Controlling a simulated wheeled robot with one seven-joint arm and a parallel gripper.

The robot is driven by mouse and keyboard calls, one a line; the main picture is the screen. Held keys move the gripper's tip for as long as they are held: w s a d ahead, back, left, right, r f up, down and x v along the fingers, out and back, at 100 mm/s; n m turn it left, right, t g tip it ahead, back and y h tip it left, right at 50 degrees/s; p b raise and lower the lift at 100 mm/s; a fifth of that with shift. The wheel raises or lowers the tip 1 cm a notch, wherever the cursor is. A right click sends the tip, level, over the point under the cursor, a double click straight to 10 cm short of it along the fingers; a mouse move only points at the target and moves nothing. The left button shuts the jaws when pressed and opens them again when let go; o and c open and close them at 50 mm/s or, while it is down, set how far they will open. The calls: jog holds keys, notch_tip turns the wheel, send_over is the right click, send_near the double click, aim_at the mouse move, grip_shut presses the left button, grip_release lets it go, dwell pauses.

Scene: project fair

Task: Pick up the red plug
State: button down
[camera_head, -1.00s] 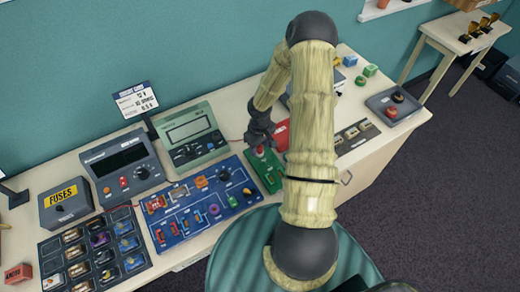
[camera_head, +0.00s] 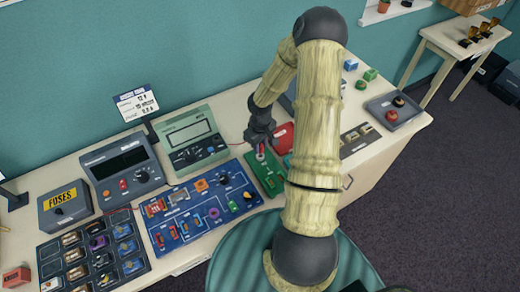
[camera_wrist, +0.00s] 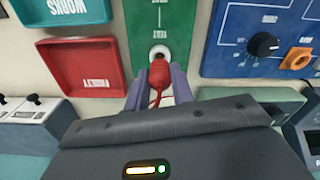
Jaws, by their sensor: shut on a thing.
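The red plug (camera_wrist: 158,75) is between the two fingers of my gripper (camera_wrist: 157,88) in the wrist view, with its red cord trailing toward me. My gripper is shut on it. The plug's tip is at or just beside a round socket (camera_wrist: 160,50) on the green test board (camera_wrist: 161,18). I cannot tell whether the tip is still in the socket. In the head view my gripper (camera_head: 260,150) is low over the green board (camera_head: 267,180), and the plug is mostly hidden by the fingers.
A red tray marked faulty (camera_wrist: 80,68) and a blue tray marked works (camera_wrist: 75,10) lie beside the board. A blue circuit board (camera_head: 205,207) with several parts lies on its other side. Meters (camera_head: 194,140) stand behind.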

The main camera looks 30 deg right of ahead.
notch_tip(320, 180, up, 7)
jog(key=shift+f+b, duration=0.1)
jog(key=shift+b, duration=0.3)
jog(key=shift+w, duration=0.1)
dwell(0.3)
